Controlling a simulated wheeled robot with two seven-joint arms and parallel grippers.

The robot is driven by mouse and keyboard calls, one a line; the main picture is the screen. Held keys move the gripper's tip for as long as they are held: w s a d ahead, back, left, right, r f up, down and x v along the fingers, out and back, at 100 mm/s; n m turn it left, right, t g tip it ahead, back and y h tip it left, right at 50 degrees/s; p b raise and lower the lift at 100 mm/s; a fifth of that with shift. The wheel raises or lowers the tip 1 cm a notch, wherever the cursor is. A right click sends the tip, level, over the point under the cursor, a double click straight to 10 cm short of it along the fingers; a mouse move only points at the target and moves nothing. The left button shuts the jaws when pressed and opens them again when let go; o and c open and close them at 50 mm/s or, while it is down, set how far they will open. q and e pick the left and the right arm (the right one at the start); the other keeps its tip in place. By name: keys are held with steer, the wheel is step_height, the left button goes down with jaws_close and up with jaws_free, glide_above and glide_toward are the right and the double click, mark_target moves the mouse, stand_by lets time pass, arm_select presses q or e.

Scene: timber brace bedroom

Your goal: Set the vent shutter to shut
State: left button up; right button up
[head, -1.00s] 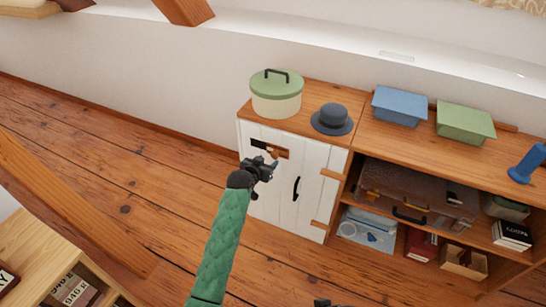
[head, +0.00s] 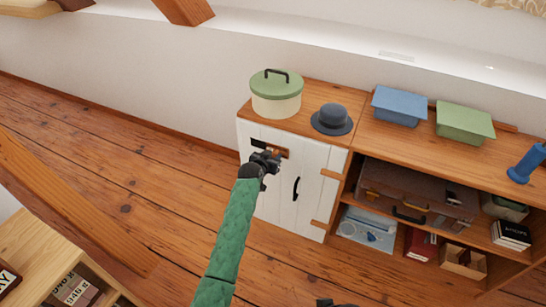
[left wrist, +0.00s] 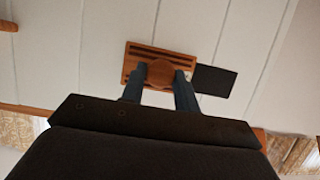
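The vent shutter (head: 284,153) is a small slotted wooden plate with a round knob (left wrist: 160,73), on the white cabinet door (head: 278,195). The plate also shows in the left wrist view (left wrist: 186,62). The dark vent opening (head: 258,143) is uncovered beside the plate; it lies to the plate's right in the left wrist view (left wrist: 213,81). My left gripper (head: 268,156) is at the plate, its two fingers close against either side of the knob. My right gripper (head: 325,302) barely shows at the bottom edge; its fingers cannot be made out.
A lidded pot (head: 276,95) and a grey hat (head: 332,119) stand on the cabinet top. The door has a black handle (head: 296,188). Open shelves with a suitcase (head: 415,188) lie to the right. The floor left of the cabinet is clear.

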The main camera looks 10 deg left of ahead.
arm_select(q)
jaws_close()
glide_toward(260, 147)
steer(key=w+d, duration=0.1)
steer(key=w+d+f, duration=0.1)
steer(key=w+d, duration=0.1)
steer(key=shift+w+f, duration=0.2)
steer(key=shift+w, duration=0.1)
steer(key=shift+w+a, duration=0.25)
steer(key=shift+a, duration=0.4)
steer(key=o, duration=0.6)
jaws_free()
steer(key=shift+o, duration=0.2)
